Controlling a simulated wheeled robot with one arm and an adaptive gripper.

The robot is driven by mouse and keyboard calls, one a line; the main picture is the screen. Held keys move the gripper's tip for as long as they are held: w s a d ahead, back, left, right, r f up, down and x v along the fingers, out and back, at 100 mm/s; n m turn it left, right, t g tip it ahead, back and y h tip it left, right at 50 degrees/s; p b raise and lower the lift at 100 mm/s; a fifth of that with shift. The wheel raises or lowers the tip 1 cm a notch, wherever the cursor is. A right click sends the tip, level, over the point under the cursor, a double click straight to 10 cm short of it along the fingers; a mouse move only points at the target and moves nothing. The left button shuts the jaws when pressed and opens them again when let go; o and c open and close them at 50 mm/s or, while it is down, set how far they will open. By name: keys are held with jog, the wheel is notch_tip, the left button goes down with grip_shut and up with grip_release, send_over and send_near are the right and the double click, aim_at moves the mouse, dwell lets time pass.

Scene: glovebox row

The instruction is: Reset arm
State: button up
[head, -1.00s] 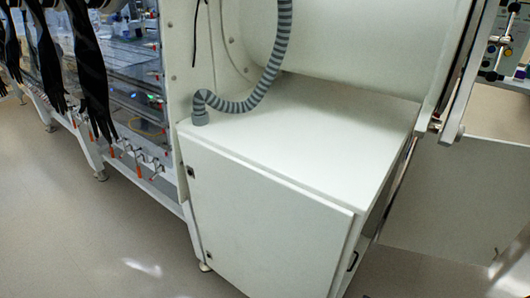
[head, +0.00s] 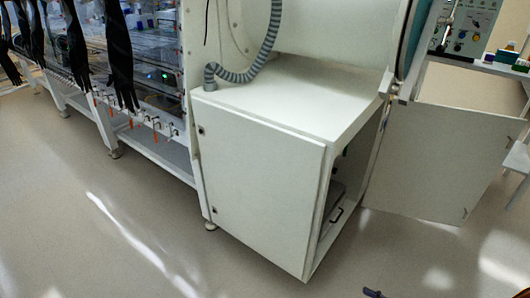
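My gripper and arm do not clearly show in the head view. A small dark piece (head: 373,293) shows at the bottom edge, right of the middle. It is too small to tell what it is.
A white cabinet (head: 262,190) stands in the middle, its right side open, with a grey ribbed hose (head: 262,62) on top. Gloveboxes with black gloves (head: 120,55) line the left. A pale panel (head: 440,155) and a control panel (head: 470,28) are at right. The front floor (head: 120,240) is clear.

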jog(key=w+a+r+n+g+y, duration=0.25)
jog(key=a+r+n+g, duration=0.75)
jog(key=n, duration=1.3)
jog(key=s+a+r+n+g+h, duration=0.1)
jog(key=s+a+r+n, duration=0.3)
jog(key=n, duration=0.4)
jog(key=s+a+r+n+g+h, duration=0.1)
jog(key=s+a+r+n, duration=0.1)
jog(key=a+r+n, duration=0.35)
jog(key=s+d+r+n+g+h, duration=0.15)
jog(key=s+r+n+h, duration=0.4)
jog(key=n, duration=0.85)
jog(key=s+d+r+n+h, duration=0.35)
jog(key=s+r+n, duration=0.2)
jog(key=n, duration=0.85)
notch_tip(320, 180, up, 25)
jog(key=s+t+p, duration=0.1)
jog(key=p, duration=2.3)
jog(key=shift+a+m, duration=0.35)
jog(key=shift+a, duration=0.1)
jog(key=shift+s, duration=0.1)
